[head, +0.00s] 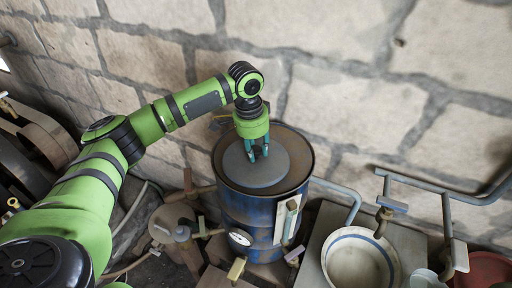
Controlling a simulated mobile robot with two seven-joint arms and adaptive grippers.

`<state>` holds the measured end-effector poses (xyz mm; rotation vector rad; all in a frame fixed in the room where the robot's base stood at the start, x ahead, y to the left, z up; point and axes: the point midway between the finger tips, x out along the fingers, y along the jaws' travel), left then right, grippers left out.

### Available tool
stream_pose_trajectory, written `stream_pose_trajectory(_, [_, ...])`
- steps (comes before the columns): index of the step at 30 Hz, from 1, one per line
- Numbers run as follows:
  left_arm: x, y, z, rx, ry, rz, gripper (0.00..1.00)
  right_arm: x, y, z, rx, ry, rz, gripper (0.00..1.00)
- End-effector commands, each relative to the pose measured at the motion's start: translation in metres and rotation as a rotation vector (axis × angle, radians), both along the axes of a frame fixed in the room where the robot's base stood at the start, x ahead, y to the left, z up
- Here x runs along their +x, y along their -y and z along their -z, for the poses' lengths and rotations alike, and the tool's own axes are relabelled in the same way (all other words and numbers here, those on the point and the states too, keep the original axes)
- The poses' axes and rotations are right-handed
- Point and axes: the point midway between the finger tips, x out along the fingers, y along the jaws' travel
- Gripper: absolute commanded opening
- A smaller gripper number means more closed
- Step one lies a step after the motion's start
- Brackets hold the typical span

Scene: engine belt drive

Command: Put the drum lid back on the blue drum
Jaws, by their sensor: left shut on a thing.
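The blue drum (243,208) stands upright near the middle of the head view, close to the stone wall. The drum lid (262,174) is a flat grey disc at the top of the drum, inside the brown rim as seen from here. I cannot tell whether it rests on the drum or hangs just above it. My left gripper (259,152) points down from above and is shut on the drum lid near its upper middle. The exact grip point is partly hidden by the fingers. My right gripper is not in view.
A white basin (358,262) with a blue ring stands to the right of the drum. Grey pipes (447,193) run along the wall at the right. Wooden pieces and a round stool-like top (174,222) crowd the floor left of the drum. The wall is close behind.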

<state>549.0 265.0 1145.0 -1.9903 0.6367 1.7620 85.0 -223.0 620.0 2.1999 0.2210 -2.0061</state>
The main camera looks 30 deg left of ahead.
Motion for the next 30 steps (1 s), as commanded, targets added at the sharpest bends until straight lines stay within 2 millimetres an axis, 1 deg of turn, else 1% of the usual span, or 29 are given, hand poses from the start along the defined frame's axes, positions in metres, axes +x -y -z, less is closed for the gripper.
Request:
stream_pose_trajectory(1, [0.0, 0.0, 0.0, -0.001, 0.002, 0.0, 0.0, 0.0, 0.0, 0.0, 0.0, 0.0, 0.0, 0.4])
stream_pose_trajectory(2, [0.0, 0.0, 0.0, -0.001, 0.002, 0.0, 0.38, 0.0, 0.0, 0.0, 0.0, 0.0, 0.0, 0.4])
stream_pose_trajectory(3, [0.0, 0.0, 0.0, -0.001, 0.002, 0.0, 0.54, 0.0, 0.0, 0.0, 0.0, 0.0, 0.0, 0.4])
stream_pose_trajectory(4, [0.0, 0.0, 0.0, -0.001, 0.002, 0.0, 0.57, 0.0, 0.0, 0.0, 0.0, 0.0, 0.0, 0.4])
stream_pose_trajectory(13, [0.0, 0.0, 0.001, 0.001, -0.001, 0.0, 0.57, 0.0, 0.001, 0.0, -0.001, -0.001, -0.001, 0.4])
stream_pose_trajectory(17, [0.0, -0.001, -0.007, 0.0, 0.001, 0.0, 0.57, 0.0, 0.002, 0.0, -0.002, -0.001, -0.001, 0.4])
stream_pose_trajectory(20, [-0.002, -0.002, -0.022, 0.0, 0.003, 0.0, 0.57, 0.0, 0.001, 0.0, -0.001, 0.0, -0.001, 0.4])
stream_pose_trajectory(27, [-0.007, -0.005, -0.075, -0.001, 0.004, 0.001, 0.57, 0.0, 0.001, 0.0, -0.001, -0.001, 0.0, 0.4])
stream_pose_trajectory(30, [-0.009, -0.006, -0.093, -0.001, 0.004, 0.001, 0.57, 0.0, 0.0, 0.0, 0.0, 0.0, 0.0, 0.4])
